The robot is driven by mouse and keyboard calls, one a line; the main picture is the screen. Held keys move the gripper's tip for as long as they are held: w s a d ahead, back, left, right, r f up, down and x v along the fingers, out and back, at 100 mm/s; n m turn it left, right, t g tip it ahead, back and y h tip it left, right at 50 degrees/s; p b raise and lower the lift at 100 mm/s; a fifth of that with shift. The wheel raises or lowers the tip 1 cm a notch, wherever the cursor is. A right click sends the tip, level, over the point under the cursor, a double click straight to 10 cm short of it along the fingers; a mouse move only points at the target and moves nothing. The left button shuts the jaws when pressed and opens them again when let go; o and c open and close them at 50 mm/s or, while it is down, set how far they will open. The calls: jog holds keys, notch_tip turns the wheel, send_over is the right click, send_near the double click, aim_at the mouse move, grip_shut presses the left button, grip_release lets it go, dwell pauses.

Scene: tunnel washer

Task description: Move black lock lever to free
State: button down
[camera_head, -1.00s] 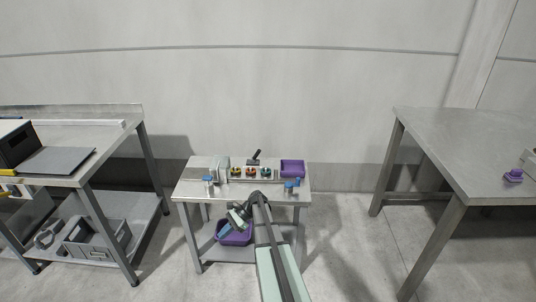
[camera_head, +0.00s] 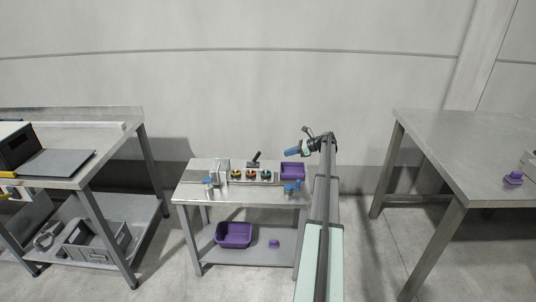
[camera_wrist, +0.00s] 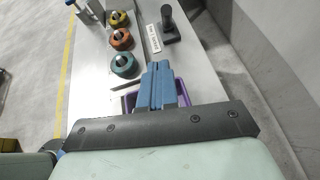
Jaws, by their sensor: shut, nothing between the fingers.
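The black lock lever (camera_head: 254,157) stands at the back edge of the small middle table. In the wrist view the black lever (camera_wrist: 168,22) rises upright from a dark base, beside a small white label (camera_wrist: 153,37) whose text I cannot read. My gripper (camera_head: 288,152) is above the purple tray, to the right of the lever and apart from it. In the wrist view its blue fingers (camera_wrist: 158,72) are together with nothing between them.
Green, orange and yellow round parts (camera_wrist: 122,39) stand in a row beside the lever. A purple tray (camera_head: 292,176) is at the table's right end, partly under my gripper. Blue-topped items (camera_head: 290,187) stand at the front. A purple bin (camera_head: 233,243) is on the lower shelf.

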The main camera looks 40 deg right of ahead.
jog(key=shift+s+d+r, duration=0.1)
jog(key=shift+d+r, duration=0.05)
jog(key=shift+d, duration=0.4)
jog(key=shift+s+d+r, duration=0.1)
jog(key=shift+d, duration=0.4)
jog(key=shift+w, duration=0.1)
send_near(257, 157)
jog(key=f, duration=0.1)
jog(key=d+f, duration=0.1)
jog(key=shift+s+d+f, duration=0.15)
jog(key=shift+s+f, duration=0.05)
jog(key=shift+f, duration=0.1)
jog(key=w, duration=0.1)
jog(key=a, duration=0.1)
jog(key=w, duration=0.1)
jog(key=shift+w+a+r, duration=0.25)
jog(key=shift+w+a, duration=0.05)
jog(key=shift+a, duration=0.05)
jog(key=shift+w+a+r, duration=0.2)
jog(key=shift+w+a, duration=0.2)
jog(key=shift+w, duration=0.15)
jog(key=shift+r, duration=0.1)
